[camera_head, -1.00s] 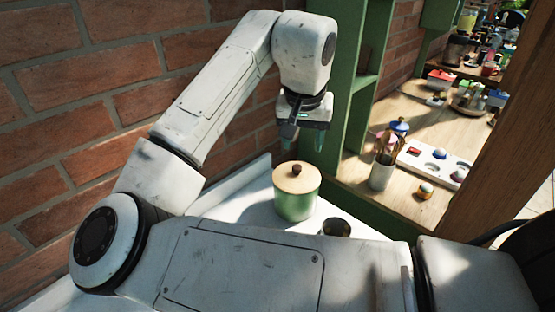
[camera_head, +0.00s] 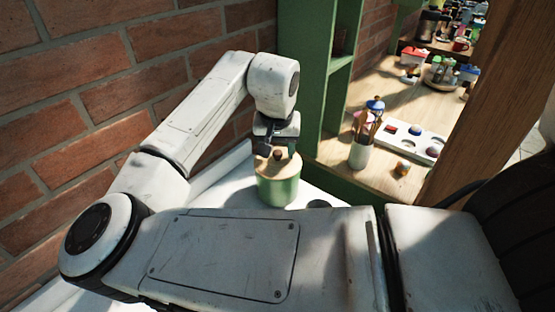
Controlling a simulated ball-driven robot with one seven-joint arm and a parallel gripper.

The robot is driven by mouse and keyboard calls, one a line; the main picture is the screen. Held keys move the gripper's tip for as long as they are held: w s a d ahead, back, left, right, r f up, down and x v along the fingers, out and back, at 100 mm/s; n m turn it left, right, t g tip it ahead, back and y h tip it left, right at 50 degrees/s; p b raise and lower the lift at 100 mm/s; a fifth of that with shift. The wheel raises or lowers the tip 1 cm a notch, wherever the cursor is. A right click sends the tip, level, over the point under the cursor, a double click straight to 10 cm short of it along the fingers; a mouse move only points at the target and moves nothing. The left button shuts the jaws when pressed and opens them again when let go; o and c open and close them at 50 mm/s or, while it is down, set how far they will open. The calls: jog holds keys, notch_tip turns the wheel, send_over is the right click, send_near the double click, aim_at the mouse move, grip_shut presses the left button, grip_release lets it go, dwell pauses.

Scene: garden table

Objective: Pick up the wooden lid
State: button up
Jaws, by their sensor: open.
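The wooden lid (camera_head: 287,166) is a pale round disc with a dark brown knob (camera_head: 278,154). It sits on top of a green canister (camera_head: 278,190), which stands on a white surface. My gripper (camera_head: 276,149) is just above the lid, pointing down, with its fingers open and the knob between or close to them. I cannot tell whether a finger touches the knob. My gripper and wrist hide the far part of the lid.
A small dark cup (camera_head: 319,204) stands right of the canister, mostly hidden by my arm. A green shelf post (camera_head: 322,90) and a brick wall (camera_head: 90,110) stand behind. On the wooden tabletop (camera_head: 345,150) at right are a brush holder (camera_head: 360,152) and a white tray (camera_head: 434,140).

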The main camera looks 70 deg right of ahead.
jog(key=shift+f, duration=0.3)
jog(key=shift+c, duration=0.3)
grip_shut()
